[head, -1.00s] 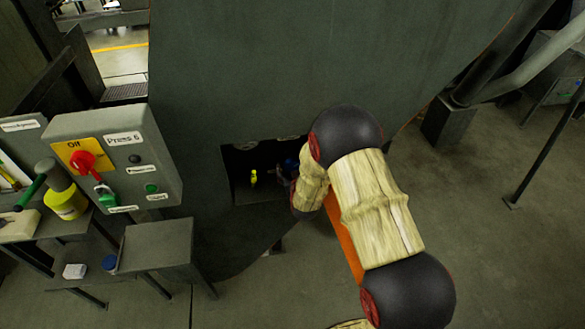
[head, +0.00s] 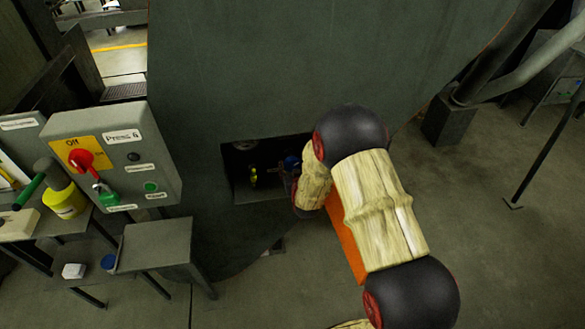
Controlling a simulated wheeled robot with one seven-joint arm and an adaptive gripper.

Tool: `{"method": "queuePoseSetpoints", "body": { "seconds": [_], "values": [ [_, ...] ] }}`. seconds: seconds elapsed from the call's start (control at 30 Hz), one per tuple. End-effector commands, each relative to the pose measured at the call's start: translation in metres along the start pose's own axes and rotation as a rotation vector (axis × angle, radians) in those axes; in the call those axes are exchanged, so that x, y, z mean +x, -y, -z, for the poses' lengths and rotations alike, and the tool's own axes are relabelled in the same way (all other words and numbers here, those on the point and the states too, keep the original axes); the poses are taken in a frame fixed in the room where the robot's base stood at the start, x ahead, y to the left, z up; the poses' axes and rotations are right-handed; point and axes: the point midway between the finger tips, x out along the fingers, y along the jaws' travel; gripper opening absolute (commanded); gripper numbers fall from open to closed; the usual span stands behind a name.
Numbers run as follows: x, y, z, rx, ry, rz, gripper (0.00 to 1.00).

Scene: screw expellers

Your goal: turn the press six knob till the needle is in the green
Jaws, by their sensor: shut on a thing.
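The dark green press has a dark recess (head: 240,187) low on its front. My gripper (head: 288,172) is in the right part of the recess, shut, apparently on the blue knob. My wooden arm links cover most of it and the recess's right side.
A grey control box (head: 120,150) labelled Press 6 stands at left, with a red switch (head: 82,160) on a yellow plate. A grey side table (head: 155,242) stands below it. The floor at right is open.

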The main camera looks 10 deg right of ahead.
Motion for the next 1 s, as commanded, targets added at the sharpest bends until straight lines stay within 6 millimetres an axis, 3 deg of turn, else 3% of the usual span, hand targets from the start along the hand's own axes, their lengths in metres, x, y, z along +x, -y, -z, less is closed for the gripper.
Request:
{"method": "queuePoseSetpoints", "body": {
  "seconds": [0.7, 1.0],
  "values": [
    [0.0012, 0.0, -0.0009, 0.498, -0.002, 0.206, 0.26],
    [0.0005, 0.0007, -0.0001, 0.633, -0.001, 0.261, 0.26]
  ]
}}
